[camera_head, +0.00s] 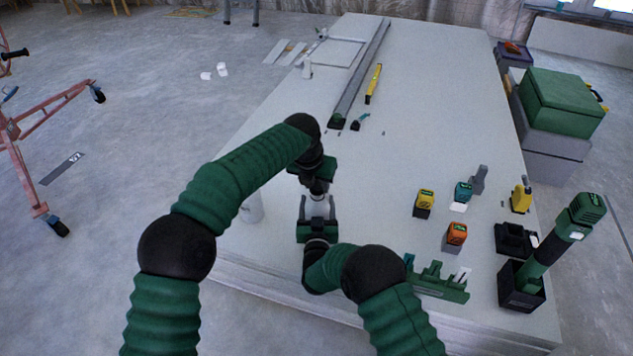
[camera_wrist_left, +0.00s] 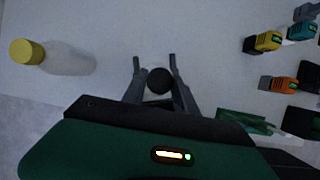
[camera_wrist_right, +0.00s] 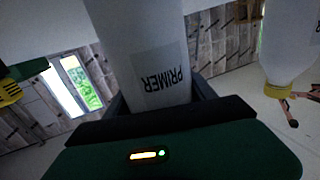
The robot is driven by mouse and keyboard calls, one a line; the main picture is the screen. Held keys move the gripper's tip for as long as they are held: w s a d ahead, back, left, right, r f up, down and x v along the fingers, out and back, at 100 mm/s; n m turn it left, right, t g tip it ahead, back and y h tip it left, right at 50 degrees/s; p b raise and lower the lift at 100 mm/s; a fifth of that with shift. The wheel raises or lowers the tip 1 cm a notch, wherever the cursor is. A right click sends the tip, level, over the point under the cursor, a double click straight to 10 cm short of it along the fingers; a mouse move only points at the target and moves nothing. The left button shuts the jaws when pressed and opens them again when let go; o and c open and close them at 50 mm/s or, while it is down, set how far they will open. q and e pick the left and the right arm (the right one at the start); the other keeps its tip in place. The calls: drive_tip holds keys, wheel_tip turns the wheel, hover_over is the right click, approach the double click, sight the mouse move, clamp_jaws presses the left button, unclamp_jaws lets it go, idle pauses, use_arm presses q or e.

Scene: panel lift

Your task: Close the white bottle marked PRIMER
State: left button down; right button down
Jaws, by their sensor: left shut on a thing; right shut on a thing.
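The white bottle marked PRIMER (camera_wrist_right: 148,45) stands between the fingers of my right gripper (camera_head: 317,208), its lettering upside down in the right wrist view. My right gripper is shut on it. My left gripper (camera_head: 318,187) is directly above my right one in the head view and shut on a round black cap (camera_wrist_left: 159,81). In the left wrist view the cap sits between the two fingers. Whether the cap touches the bottle's neck cannot be told, as the grippers hide the join.
Another white bottle with a yellow cap (camera_wrist_left: 27,52) stands to the left on the table (camera_head: 385,190). Several coloured tools, among them an orange one (camera_head: 456,234), stand to the right, with a green rack (camera_head: 437,284) in front. The table's middle is clear.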

use_arm(q)
drive_tip(key=shift+f, duration=0.55)
drive_tip(key=c, duration=1)
unclamp_jaws()
drive_tip(key=shift+o, duration=0.2)
drive_tip(key=shift+r, duration=0.1)
drive_tip(key=shift+r, duration=2.15)
drive_tip(key=o, duration=0.6)
drive_tip(key=shift+c, duration=0.2)
